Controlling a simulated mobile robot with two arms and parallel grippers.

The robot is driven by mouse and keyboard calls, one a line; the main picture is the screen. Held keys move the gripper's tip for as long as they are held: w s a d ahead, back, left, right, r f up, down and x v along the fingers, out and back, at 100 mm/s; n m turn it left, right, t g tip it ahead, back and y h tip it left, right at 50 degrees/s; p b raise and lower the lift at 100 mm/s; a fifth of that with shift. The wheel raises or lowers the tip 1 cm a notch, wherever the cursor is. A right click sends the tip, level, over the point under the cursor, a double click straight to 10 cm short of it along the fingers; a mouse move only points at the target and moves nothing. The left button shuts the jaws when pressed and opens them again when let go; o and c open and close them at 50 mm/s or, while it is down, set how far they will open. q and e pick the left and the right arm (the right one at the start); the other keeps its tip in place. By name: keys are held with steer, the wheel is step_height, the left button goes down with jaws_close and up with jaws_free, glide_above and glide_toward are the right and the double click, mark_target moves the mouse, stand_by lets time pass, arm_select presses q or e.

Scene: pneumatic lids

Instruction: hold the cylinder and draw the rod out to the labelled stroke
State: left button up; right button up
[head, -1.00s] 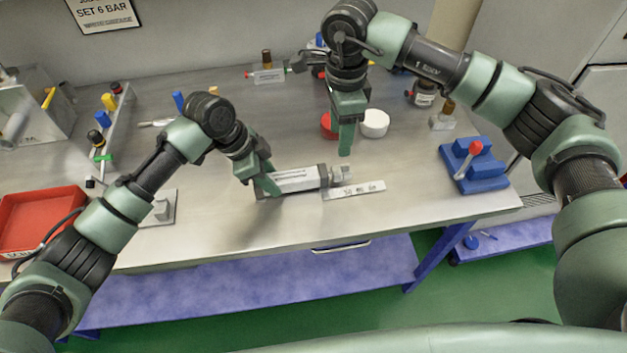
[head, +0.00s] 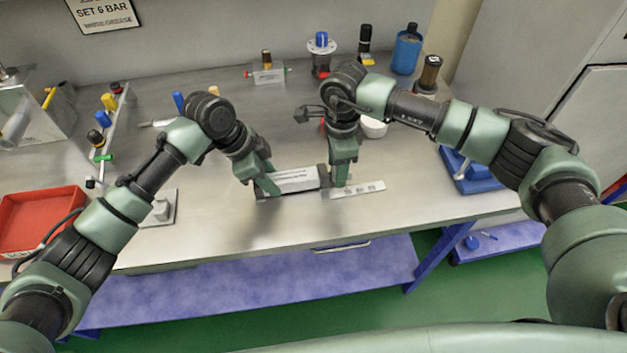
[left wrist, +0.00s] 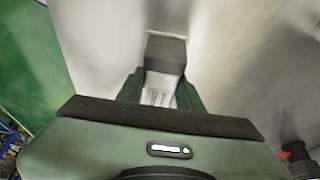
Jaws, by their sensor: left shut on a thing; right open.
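The cylinder (head: 296,180), a pale labelled block with dark end caps, lies on the bench. It also shows in the left wrist view (left wrist: 160,90). My left gripper (head: 268,183) is shut on its left end, one finger on each side. My right gripper (head: 341,182) is open and low at the cylinder's right end, where the rod is. The gripper hides most of the rod, and I cannot tell whether its fingers touch it. A white label strip (head: 366,188) with several small marks lies on the bench just in front of the rod end.
A red tray (head: 40,212) stands at the left. A white round dish (head: 374,127) sits behind my right gripper. Bottles and fittings line the back.

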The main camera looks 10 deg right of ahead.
arm_select(q)
steer(key=shift+s+f, duration=0.15)
steer(key=shift+f, duration=0.05)
arm_select(e)
jaws_close()
steer(key=shift+d, duration=0.1)
